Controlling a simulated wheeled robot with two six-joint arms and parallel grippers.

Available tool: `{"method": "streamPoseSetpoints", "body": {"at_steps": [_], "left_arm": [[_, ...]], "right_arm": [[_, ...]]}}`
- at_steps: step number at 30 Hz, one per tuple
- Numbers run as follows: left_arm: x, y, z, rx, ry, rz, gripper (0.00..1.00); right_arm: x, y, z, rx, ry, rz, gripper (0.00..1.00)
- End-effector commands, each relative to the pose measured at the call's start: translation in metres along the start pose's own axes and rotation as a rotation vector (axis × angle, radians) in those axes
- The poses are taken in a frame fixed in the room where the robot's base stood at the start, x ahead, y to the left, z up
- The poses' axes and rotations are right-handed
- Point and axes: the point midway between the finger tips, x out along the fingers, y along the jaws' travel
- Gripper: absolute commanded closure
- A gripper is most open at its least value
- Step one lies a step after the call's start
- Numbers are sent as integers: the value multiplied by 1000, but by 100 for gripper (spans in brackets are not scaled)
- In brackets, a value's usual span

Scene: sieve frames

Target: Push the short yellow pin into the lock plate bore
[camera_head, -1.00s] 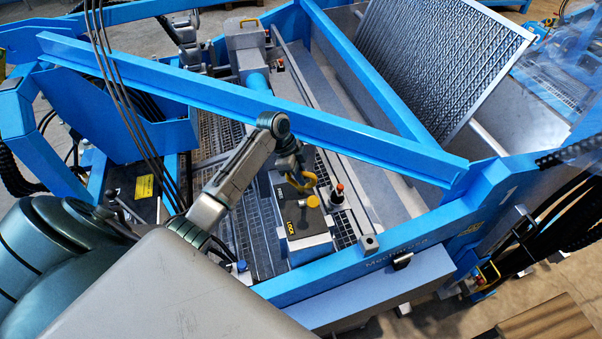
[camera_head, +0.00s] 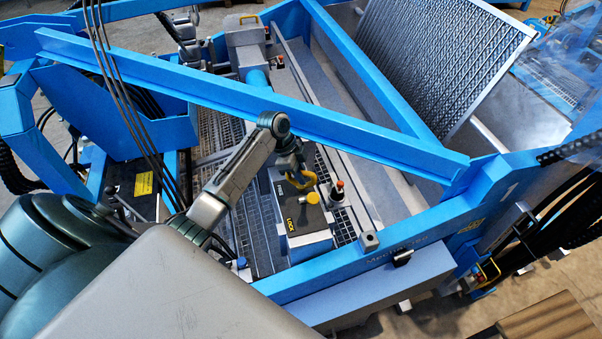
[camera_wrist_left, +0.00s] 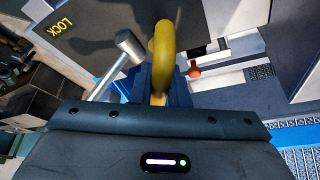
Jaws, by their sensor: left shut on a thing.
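My left gripper (camera_head: 298,176) is shut on a yellow curved handle (camera_wrist_left: 163,50), which I take to be the short yellow pin's. The handle stands between its blue fingers in the left wrist view and also shows in the head view (camera_head: 306,181). The gripper is just above the far end of the grey lock plate block (camera_head: 308,222), which bears a yellow LOCK label (camera_head: 291,225). The bore and the pin's shank are hidden, so I cannot tell whether the pin is in the bore.
A silver T-shaped metal part (camera_wrist_left: 122,55) is close to the left of the handle. An orange-topped post (camera_head: 338,190) stands right of the block. A blue diagonal beam (camera_head: 250,103) crosses behind my wrist. A blue front rail (camera_head: 360,262) bounds the near side.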

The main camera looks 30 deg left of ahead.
Motion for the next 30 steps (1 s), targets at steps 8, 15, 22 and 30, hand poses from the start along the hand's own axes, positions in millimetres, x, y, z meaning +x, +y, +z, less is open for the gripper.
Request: {"method": "streamPoseSetpoints", "body": {"at_steps": [8, 15, 22, 30], "left_arm": [[9, 0, 4, 0, 0, 0, 100], [15, 0, 6, 0, 0, 0, 100], [17, 0, 7, 0, 0, 1, 100], [18, 0, 7, -1, 0, 1, 60]], "right_arm": [[5, 0, 0, 0, 0, 0, 64], [9, 0, 1, 0, 0, 1, 64], [10, 0, 1, 0, 0, 1, 64], [10, 0, 1, 0, 0, 1, 64]]}}
